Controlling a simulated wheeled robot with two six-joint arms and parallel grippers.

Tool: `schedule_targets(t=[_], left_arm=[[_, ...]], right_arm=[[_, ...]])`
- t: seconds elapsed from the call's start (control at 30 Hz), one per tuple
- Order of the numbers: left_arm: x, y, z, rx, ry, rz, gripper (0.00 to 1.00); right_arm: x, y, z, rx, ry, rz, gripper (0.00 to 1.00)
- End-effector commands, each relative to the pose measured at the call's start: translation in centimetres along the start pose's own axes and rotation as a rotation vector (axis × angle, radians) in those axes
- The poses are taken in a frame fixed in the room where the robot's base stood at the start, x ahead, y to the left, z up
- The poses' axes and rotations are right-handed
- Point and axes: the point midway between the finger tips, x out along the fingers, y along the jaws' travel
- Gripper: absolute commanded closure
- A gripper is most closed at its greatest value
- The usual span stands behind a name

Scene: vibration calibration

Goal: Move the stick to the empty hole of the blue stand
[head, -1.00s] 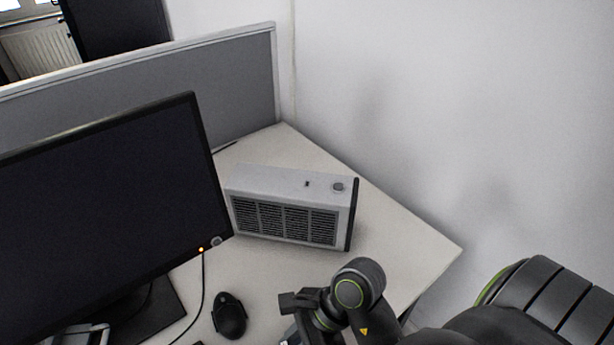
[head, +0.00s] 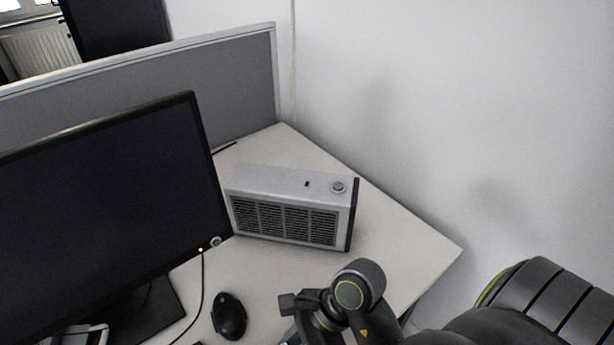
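Neither the stick nor the blue stand can be made out in the head view. A grey box-shaped device (head: 290,205) with a slatted front stands on the desk. It has a small dark slot and a round knob (head: 338,187) on top. My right arm comes in from the lower right, and its wrist is in front of the device, near the bottom edge. Only a small part of my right gripper (head: 291,336) shows at the bottom edge. Its fingertips are not clear, so I cannot tell its opening or whether it holds anything. My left gripper is out of view.
A black monitor (head: 100,200) stands at the left, with a black mouse (head: 229,316) and a cable beside it. A grey partition (head: 190,90) runs behind the desk (head: 400,250), and a white wall is at the right. The desk right of the device is clear.

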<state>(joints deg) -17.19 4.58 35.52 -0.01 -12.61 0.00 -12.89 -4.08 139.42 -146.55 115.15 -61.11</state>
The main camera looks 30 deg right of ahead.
Motion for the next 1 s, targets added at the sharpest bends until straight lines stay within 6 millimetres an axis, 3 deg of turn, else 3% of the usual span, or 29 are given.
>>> schedule_targets(t=[0.17, 0.2, 0.4, 0.67, 1.0], left_arm=[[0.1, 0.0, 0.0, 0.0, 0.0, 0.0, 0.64], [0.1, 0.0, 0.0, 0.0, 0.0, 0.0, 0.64], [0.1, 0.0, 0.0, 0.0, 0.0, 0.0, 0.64], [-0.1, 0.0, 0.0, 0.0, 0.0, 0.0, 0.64], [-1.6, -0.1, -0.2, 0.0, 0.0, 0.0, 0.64]], right_arm=[[0.1, 0.0, -0.1, 0.0, 0.0, 0.001, 1.0], [0.1, 0.0, -0.1, 0.0, 0.0, 0.001, 0.78], [0.1, 0.0, 0.0, 0.0, 0.0, 0.001, 0.55], [-0.1, 0.0, 0.0, 0.0, 0.001, 0.0, 0.55], [-1.8, 0.0, 0.0, 0.0, 0.003, 0.0, 0.55]])
